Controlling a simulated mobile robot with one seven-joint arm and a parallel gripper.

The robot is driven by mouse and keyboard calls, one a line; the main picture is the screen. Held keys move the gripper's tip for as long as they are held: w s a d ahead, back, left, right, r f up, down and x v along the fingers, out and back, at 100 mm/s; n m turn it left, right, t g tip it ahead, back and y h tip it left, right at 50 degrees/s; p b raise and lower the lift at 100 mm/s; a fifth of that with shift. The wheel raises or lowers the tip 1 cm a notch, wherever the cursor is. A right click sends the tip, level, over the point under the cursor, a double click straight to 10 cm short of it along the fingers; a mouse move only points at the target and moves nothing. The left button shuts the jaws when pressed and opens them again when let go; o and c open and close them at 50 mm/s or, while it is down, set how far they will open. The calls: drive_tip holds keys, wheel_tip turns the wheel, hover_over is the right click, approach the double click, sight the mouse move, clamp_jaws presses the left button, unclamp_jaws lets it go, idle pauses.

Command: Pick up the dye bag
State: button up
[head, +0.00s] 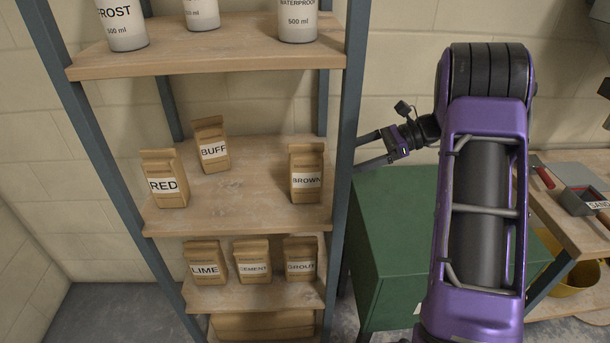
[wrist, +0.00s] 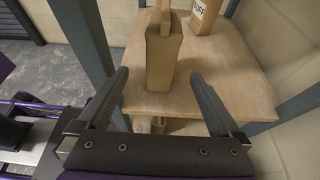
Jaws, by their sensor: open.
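Three brown paper bags stand upright on the middle shelf: one labelled RED (head: 165,180) at left, one labelled BUFF (head: 212,146) further back, and one labelled BROWN (head: 306,174) at right. The task does not say which is the dye bag. My gripper (head: 358,154) is open and empty, just right of the shelf's right post, level with the BROWN bag. In the wrist view, my open fingers (wrist: 160,80) point at the nearest bag (wrist: 162,60), apparently BROWN; its label is hidden. The BUFF bag (wrist: 205,14) shows behind it.
Blue-grey posts (head: 350,110) frame the shelf (head: 240,203). Bags labelled LIME (head: 207,263), CEMENT (head: 252,262) and GROUT (head: 300,262) stand below. White tubs (head: 298,20) stand above. A green cabinet (head: 395,215) stands right of the shelf. The middle shelf's centre is free.

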sight(306, 170)
drive_tip(key=x, duration=1.1)
drive_tip(key=shift+a+r, duration=0.2)
drive_tip(key=shift+r, duration=0.05)
clamp_jaws()
drive_tip(key=shift+w+r, duration=0.1)
